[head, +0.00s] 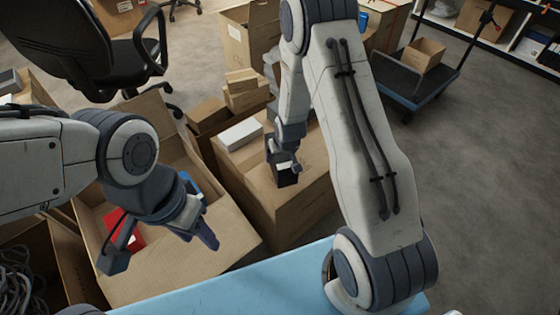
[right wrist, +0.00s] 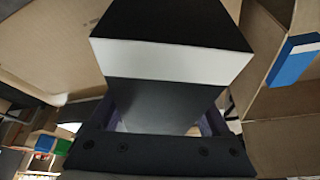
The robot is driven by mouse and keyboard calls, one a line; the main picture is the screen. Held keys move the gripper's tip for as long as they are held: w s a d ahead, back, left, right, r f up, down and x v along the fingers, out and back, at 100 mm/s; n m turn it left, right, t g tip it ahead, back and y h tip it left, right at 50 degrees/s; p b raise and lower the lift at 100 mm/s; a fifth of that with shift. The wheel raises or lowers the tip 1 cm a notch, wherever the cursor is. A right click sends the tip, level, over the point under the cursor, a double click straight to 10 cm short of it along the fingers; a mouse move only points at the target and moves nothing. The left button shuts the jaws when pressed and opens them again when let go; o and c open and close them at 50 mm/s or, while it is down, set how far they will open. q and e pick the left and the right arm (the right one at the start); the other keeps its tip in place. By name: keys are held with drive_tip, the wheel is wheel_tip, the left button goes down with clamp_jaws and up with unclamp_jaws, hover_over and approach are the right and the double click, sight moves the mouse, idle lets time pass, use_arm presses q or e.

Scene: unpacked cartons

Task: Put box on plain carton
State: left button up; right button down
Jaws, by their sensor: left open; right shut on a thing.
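The plain carton (head: 300,200) is a closed brown box standing in the middle of the head view. My right gripper (head: 284,163) reaches down over its top and is shut on a small dark box (head: 286,178). In the right wrist view the box (right wrist: 170,62) shows black faces and a white band between the fingers. The box is at the carton's top; I cannot tell whether it touches. My left gripper (head: 202,230) is open and empty, above the open carton (head: 215,250) at the left.
A white box (head: 240,133) lies on the plain carton, left of my right gripper. The open carton holds a red item (head: 122,228) and a blue item (head: 192,187). Small cartons (head: 243,90) stand behind. A chair (head: 90,50) and a trolley (head: 405,80) stand farther back.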

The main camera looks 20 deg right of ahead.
drive_tip(key=shift+f, duration=1.1)
drive_tip(key=shift+f+b, duration=0.2)
drive_tip(key=shift+b, duration=0.1)
unclamp_jaws()
drive_tip(key=shift+r, duration=0.1)
